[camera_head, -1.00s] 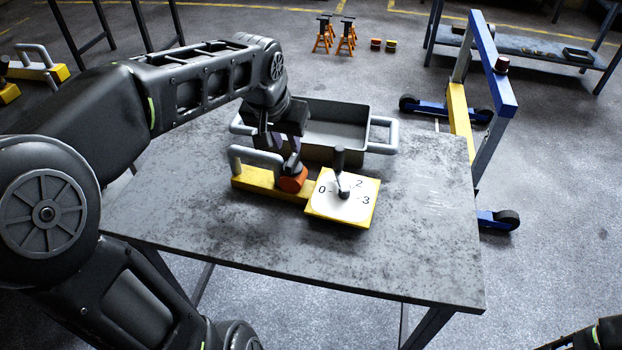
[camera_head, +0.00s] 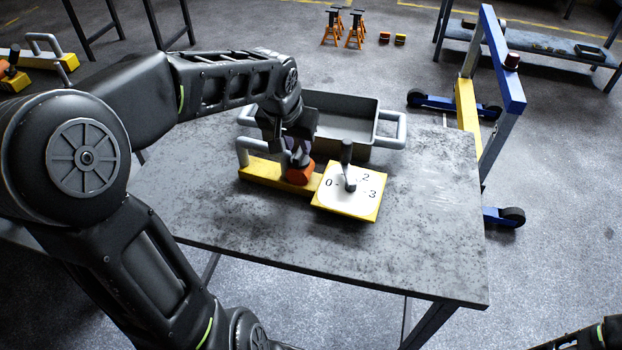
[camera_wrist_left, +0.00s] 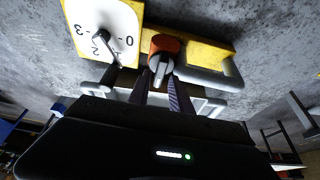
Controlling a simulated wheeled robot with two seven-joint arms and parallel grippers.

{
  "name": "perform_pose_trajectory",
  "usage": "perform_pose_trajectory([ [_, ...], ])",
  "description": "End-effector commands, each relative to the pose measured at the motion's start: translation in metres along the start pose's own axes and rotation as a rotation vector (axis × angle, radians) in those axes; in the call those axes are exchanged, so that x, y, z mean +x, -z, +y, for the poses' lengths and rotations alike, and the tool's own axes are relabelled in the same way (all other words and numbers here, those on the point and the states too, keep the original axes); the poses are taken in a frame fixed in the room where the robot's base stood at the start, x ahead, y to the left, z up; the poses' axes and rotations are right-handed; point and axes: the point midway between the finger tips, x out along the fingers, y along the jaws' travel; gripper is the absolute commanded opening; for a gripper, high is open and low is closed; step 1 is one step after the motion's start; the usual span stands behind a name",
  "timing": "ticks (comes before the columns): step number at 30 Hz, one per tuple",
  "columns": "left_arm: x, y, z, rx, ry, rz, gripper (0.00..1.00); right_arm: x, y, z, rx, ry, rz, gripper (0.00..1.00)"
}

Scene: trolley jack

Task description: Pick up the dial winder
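The dial winder has a yellow base (camera_head: 265,171) with a grey bar handle, an orange block with a grey stalk, and a square white dial plate with a dark lever, marked 0, 2 and 3. It lies on the metal table and also shows in the left wrist view (camera_wrist_left: 207,52). My left gripper (camera_head: 297,157) is just above the orange block. In the left wrist view its two fingers (camera_wrist_left: 158,83) are apart, one on each side of the grey stalk. Whether they touch it is unclear. My right gripper is out of view; only part of that arm shows at bottom right.
A grey tray (camera_head: 345,124) with side handles stands right behind the dial winder. The table (camera_head: 400,230) is bare at its front and right. A blue and yellow wheeled frame (camera_head: 466,112) stands on the floor beyond the right edge. Orange stands (camera_head: 331,30) are farther back.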

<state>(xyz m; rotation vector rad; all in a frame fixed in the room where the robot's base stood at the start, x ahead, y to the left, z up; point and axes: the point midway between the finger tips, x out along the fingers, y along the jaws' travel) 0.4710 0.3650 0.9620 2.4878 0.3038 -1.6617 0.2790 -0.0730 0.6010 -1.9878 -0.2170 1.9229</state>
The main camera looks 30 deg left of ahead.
Motion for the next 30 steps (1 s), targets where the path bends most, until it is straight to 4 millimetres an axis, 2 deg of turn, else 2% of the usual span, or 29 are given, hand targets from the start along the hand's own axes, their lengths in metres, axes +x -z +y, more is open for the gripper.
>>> perform_pose_trajectory([
  [3, 0.019, -0.001, -0.001, 0.001, -0.001, -0.004, 0.25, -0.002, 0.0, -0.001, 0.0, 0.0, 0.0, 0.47],
  [7, 0.029, 0.0, 0.0, 0.001, 0.0, -0.002, 0.25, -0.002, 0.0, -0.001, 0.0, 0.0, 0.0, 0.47],
  [25, 0.029, 0.0, 0.0, 0.001, 0.0, 0.0, 0.25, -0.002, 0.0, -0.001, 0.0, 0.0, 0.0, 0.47],
  [30, 0.029, 0.0, 0.0, 0.001, 0.0, 0.0, 0.12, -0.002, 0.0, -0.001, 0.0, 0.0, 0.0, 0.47],
])
